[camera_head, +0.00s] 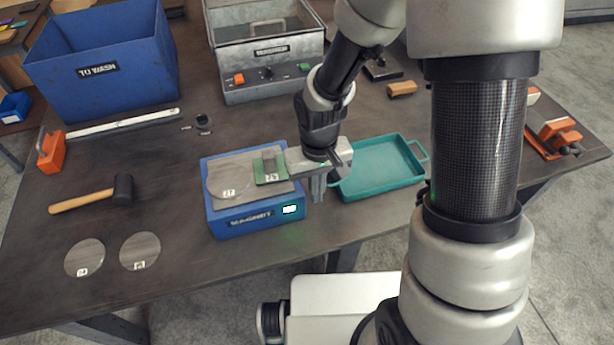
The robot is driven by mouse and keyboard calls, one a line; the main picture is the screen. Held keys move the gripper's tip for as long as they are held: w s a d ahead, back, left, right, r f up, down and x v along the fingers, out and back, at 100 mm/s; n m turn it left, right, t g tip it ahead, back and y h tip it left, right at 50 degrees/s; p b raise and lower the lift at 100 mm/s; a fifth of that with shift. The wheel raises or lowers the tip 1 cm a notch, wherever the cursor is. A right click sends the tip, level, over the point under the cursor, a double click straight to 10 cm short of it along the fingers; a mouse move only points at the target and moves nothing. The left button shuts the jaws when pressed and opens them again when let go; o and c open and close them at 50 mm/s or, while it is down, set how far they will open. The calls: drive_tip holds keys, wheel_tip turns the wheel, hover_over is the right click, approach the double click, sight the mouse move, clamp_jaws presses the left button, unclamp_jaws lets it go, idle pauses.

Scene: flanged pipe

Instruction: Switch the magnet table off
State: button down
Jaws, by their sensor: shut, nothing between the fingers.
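The magnet table (220,232) is a blue box with a grey top and a dark label on its front face. A small lit white-cyan patch (289,209), maybe its switch or indicator, shows at the right of that face. A grey disc (226,181) with a number tag lies on the top, with a green tagged piece (264,178) at its right. My gripper (317,196) points down just right of the magnet table, between it and the teal tray. Its fingers are together and empty. I cannot tell whether it touches the box.
The teal tray (372,186) stands close on the right. A mallet (90,195) and two tagged discs (84,258) (139,251) lie left. A blue "TO WASH" bin (60,95) and a grey washer box (285,92) stand behind. The bench front before the magnet table is clear.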

drive_tip(key=shift+w, duration=0.1)
drive_tip(key=shift+w+a, duration=1.85)
drive_tip(key=shift+w, duration=4.5)
wheel_tip(320, 180, up, 9)
drive_tip(key=s+p, duration=0.2)
drive_tip(key=p, duration=0.4)
drive_tip(key=shift+d, duration=0.3)
drive_tip(key=s+d+r+t, duration=0.25)
drive_tip(key=d+r, duration=0.25)
drive_tip(key=r, duration=0.6)
drive_tip(key=s+d+r+m+t, duration=0.1)
drive_tip(key=s+d+r, duration=0.3)
drive_tip(key=s+r, duration=0.3)
drive_tip(key=s+d+r+m+t, duration=0.2)
drive_tip(key=s+d+r, duration=0.2)
drive_tip(key=s, duration=0.7)
wheel_tip(320, 180, up, 3)
drive_tip(key=shift+s+d+f, duration=0.15)
drive_tip(key=shift+s+d, duration=0.2)
drive_tip(key=shift+d, duration=0.05)
